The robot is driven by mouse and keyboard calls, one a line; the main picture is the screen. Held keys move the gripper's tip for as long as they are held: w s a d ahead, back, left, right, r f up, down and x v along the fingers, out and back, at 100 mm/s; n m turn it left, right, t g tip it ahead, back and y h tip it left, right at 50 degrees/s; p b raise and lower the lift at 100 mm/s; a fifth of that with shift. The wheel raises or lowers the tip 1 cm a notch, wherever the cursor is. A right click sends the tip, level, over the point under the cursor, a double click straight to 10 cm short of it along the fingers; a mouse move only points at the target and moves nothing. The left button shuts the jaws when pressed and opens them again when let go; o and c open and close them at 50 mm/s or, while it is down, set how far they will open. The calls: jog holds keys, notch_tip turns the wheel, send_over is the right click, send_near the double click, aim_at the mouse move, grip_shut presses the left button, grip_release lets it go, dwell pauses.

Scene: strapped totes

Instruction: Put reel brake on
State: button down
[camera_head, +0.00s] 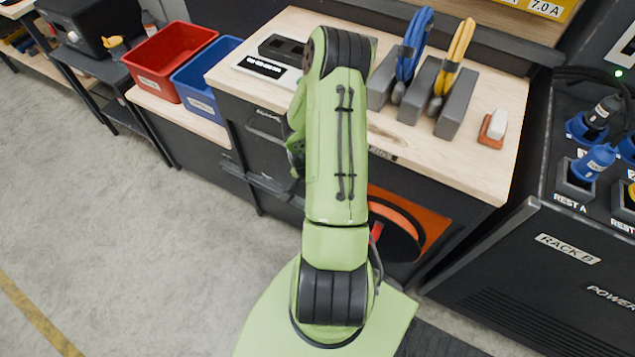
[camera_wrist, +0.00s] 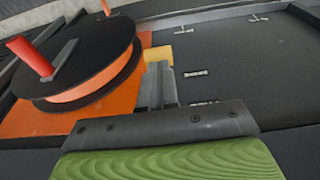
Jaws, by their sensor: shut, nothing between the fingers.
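The reel (camera_wrist: 85,65) shows in the wrist view at upper left, with black flanges, an orange band between them and a red handle (camera_wrist: 30,55). It is mounted on an orange plate (camera_wrist: 30,122). A small yellow-orange block (camera_wrist: 158,54), which may be the reel brake, sits beside the reel's right edge. My gripper (camera_wrist: 158,76) is shut and empty, its tips just at this block; I cannot tell whether they touch it. In the head view the reel (camera_head: 397,238) and orange plate (camera_head: 432,216) show partly below the bench top; my arm hides my gripper there.
The wooden bench top (camera_head: 465,165) holds grey holders with a blue cable (camera_head: 412,45) and a yellow cable (camera_head: 458,50). Red (camera_head: 168,62) and blue (camera_head: 205,78) bins stand at left. A black rack (camera_head: 545,265) is at right. Floor at left is clear.

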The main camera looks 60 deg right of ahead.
jog(key=shift+a+f+b, duration=0.25)
jog(key=shift+f+b, duration=0.35)
jog(key=shift+f, duration=0.05)
jog(key=shift+a+f+b, duration=0.2)
jog(key=shift+f+b, duration=0.45)
jog(key=shift+a+f+b, duration=0.25)
jog(key=shift+f+b, duration=0.35)
jog(key=shift+f, duration=0.05)
jog(key=shift+s+f, duration=0.1)
